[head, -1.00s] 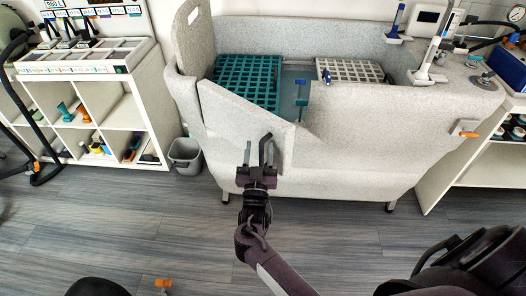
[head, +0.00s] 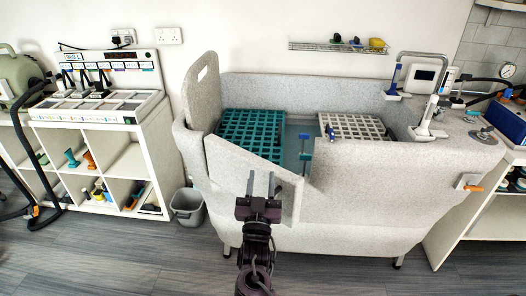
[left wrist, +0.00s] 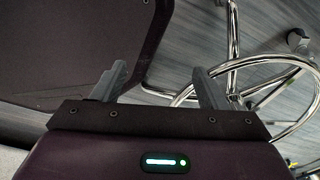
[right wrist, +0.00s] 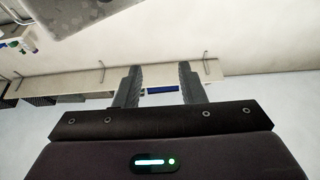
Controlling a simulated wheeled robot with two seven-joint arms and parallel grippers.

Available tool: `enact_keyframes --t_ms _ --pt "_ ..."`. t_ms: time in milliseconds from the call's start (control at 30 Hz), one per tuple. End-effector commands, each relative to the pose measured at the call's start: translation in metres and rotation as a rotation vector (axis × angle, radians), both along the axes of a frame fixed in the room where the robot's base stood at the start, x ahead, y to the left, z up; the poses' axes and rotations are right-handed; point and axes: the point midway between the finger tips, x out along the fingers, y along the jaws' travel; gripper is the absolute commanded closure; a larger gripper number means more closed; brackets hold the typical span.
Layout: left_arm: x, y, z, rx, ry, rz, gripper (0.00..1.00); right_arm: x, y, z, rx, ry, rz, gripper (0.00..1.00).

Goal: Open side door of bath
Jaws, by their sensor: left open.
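The pale speckled bath (head: 365,205) stands ahead in the head view. Its side door (head: 232,165), at the front left, stands ajar, its right edge out in front of the bath wall. My right gripper (head: 262,184) is in front of the door, open and empty; contact with the door cannot be told. In the right wrist view its fingers (right wrist: 157,86) are apart, with a speckled grey surface at the top left. My left gripper (left wrist: 160,88) is open and empty in the left wrist view, and is outside the head view.
A grey bin (head: 187,207) stands left of the bath, beside a white shelf unit (head: 160,150). Teal (head: 250,140) and white (head: 352,127) grates lie in the bath. A chrome tube frame (left wrist: 255,85) is near my left gripper. Some floor in front is clear.

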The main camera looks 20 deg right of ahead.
Motion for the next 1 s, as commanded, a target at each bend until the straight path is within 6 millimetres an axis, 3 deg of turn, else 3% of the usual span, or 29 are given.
enact_keyframes --t_ms 100,300,500,867,1000 --pt "0.0 0.001 -0.001 0.001 0.0 0.0 0.33 -0.001 -0.002 0.03 0.002 -0.003 -0.003 0.64" --pt "0.0 0.001 -0.002 0.001 0.0 0.0 0.33 -0.002 -0.003 0.072 0.002 0.0 -0.005 0.64" --pt "0.0 0.001 -0.003 0.002 0.0 0.001 0.33 -0.002 -0.003 0.095 0.003 0.005 -0.007 0.64" --pt "0.0 0.002 -0.003 0.002 0.0 0.003 0.33 -0.002 -0.004 0.1 0.002 0.008 -0.007 0.64" --pt "0.0 0.002 -0.003 0.002 0.0 0.003 0.33 0.002 0.0 0.086 -0.004 0.039 0.009 0.81"
